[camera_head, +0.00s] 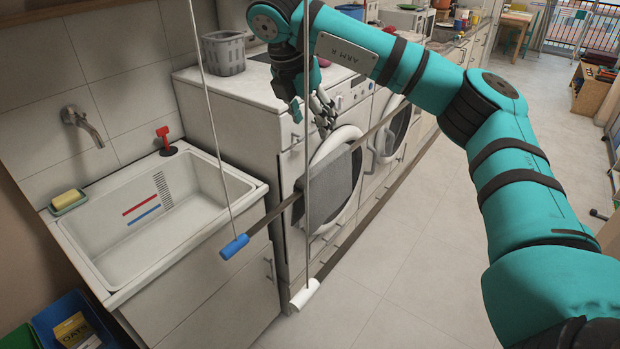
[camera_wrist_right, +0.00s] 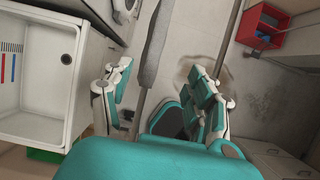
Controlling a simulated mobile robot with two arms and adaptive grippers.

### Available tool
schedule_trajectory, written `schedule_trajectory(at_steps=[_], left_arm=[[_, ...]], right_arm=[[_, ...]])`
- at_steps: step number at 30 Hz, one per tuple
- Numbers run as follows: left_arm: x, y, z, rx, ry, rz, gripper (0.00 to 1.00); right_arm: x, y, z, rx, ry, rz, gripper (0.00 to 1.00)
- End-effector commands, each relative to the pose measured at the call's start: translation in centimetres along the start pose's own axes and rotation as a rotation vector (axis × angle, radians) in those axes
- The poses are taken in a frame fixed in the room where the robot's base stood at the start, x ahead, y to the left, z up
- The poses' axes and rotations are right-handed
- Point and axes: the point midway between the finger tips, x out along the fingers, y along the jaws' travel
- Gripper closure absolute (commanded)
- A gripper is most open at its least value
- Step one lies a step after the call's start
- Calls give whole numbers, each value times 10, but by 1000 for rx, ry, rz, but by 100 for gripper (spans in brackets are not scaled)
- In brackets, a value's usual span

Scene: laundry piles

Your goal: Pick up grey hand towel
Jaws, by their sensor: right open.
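The grey hand towel (camera_head: 332,190) hangs folded over a thin dark rail in front of a white washing machine. My right gripper (camera_head: 322,112) is open and empty above the towel, apart from it in the head view. In the right wrist view, the two fingers of my right gripper (camera_wrist_right: 163,85) stand wide apart. The towel (camera_wrist_right: 157,45) shows there from above as a narrow grey strip, just beyond the fingertips and between their lines. My left gripper is out of view.
The rail (camera_head: 266,222) hangs on two pale cords. A white sink (camera_head: 215,228) with a tap (camera_head: 84,125) is at left. The washing machine (camera_head: 232,105) carries a grey basket (camera_head: 223,52). A red crate (camera_wrist_right: 262,25) is at upper right in the wrist view. The floor (camera_head: 405,265) is clear.

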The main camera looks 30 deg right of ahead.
Motion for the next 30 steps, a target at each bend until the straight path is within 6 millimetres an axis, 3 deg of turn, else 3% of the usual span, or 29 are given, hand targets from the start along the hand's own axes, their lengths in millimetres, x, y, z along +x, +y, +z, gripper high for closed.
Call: schedule_trajectory(at_steps=[5, 12, 20, 30], left_arm=[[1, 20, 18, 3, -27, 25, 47], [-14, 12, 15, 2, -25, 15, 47], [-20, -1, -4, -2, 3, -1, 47], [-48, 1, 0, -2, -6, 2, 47]], right_arm=[[40, 0, -2, -3, 7, -6, 42], [85, -1, 0, -3, 4, -5, 42], [110, 1, -1, -4, 4, -1, 42], [152, 8, 3, -4, 5, -3, 42]])
